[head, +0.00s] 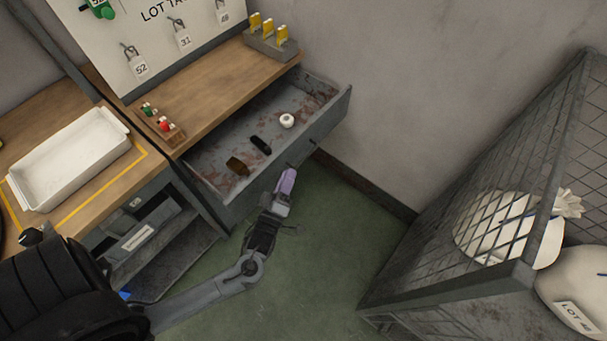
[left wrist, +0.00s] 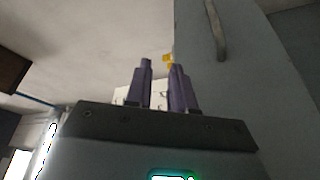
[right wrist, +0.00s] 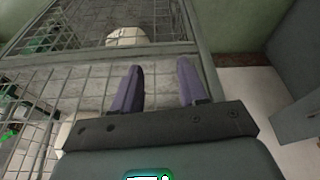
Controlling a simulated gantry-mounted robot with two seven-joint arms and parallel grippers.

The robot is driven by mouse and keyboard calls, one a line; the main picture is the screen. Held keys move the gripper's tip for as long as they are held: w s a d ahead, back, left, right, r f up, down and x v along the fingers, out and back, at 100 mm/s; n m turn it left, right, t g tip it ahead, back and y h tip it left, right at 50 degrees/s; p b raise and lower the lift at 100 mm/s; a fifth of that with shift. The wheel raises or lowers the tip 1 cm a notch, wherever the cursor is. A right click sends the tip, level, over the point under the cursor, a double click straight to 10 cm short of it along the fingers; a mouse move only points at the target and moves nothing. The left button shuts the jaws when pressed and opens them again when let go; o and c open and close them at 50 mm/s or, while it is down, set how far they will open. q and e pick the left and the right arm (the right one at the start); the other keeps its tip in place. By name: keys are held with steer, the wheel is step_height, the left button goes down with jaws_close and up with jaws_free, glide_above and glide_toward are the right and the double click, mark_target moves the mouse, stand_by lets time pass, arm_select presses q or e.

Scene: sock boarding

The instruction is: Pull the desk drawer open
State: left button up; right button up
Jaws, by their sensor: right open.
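The desk drawer (head: 272,172) is pulled well out below the desktop, its inside plainly visible. A bar handle (head: 302,153) sits on its front face. My left gripper (head: 287,180) is at the drawer front, close to the near end of the handle. In the left wrist view, a grey front with the handle (left wrist: 216,32) lies right of the left fingers (left wrist: 162,75). These are apart with nothing between them, and the handle is outside them. My right gripper (right wrist: 160,80) is open and empty, facing a wire cage; it is not visible in the head view.
The drawer holds a white roll (head: 287,120), a black item (head: 261,145) and a brown item (head: 237,166). A white tray (head: 38,200) is on the left bench. A wire cage (head: 500,150) with white sacks stands right. Green floor (head: 330,235) between is clear.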

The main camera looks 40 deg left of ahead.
arm_select(q)
steer(key=b, duration=0.7)
glide_toward(303, 159)
steer(key=f, duration=0.1)
steer(key=b+x, duration=0.3)
steer(key=x, duration=0.7)
steer(key=shift+r+b, duration=0.2)
steer(key=shift+b, duration=0.1)
steer(key=shift+w, duration=0.1)
arm_select(e)
step_height(303, 159, down, 13)
arm_select(q)
jaws_close()
arm_select(e)
steer(key=shift+d, duration=0.15)
